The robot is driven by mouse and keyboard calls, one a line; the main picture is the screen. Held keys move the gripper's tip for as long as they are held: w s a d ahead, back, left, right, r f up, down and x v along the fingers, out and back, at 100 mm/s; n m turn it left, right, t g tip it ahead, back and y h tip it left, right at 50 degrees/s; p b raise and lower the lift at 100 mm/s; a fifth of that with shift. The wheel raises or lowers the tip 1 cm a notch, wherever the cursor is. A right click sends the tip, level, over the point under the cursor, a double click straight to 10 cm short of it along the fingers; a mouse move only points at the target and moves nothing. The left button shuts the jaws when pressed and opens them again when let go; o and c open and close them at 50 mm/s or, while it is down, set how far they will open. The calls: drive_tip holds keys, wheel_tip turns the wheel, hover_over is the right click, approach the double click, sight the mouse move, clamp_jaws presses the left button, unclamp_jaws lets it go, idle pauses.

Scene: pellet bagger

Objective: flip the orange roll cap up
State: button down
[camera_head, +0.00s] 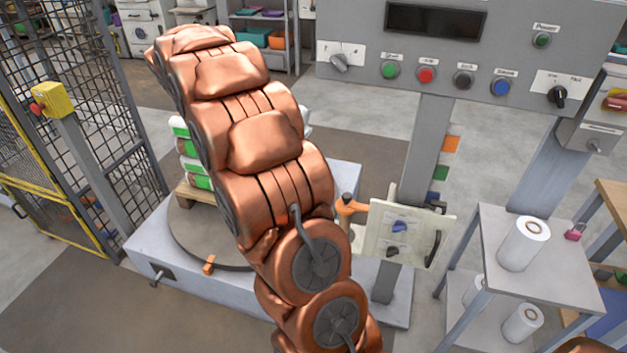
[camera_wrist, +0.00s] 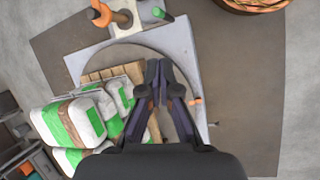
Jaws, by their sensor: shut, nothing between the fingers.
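The orange roll cap (camera_head: 350,206) shows in the head view beside the pale film carriage (camera_head: 405,232), just right of my arm. An orange part that looks like the same cap (camera_wrist: 101,14) is at the top left of the wrist view, beside a round post (camera_wrist: 122,19). Its exact tilt is hard to tell. My gripper (camera_wrist: 158,68) has its dark fingers together and empty, above the round turntable and the pallet edge. It is apart from the orange cap. In the head view my arm hides the gripper.
Green-and-white bags (camera_wrist: 88,118) are stacked on a wooden pallet (camera_wrist: 120,73) close left of my gripper. A mesh fence (camera_head: 110,110) stands left. The control panel (camera_head: 460,60) is at the back, and a cart with white rolls (camera_head: 523,243) stands right.

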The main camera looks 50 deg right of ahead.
drive_tip(key=s+a+r+t+y, duration=0.1)
drive_tip(key=s+a+r+y, duration=0.15)
drive_tip(key=s+a, duration=1.25)
drive_tip(key=s+a+f+m, duration=0.1)
drive_tip(key=s+a+f, duration=0.2)
drive_tip(key=s+a, duration=0.6)
drive_tip(key=s+y, duration=0.1)
drive_tip(key=s, duration=0.3)
drive_tip(key=shift+s+a+t, duration=0.2)
drive_tip(key=shift+s+t, duration=0.1)
drive_tip(key=shift+s, duration=0.05)
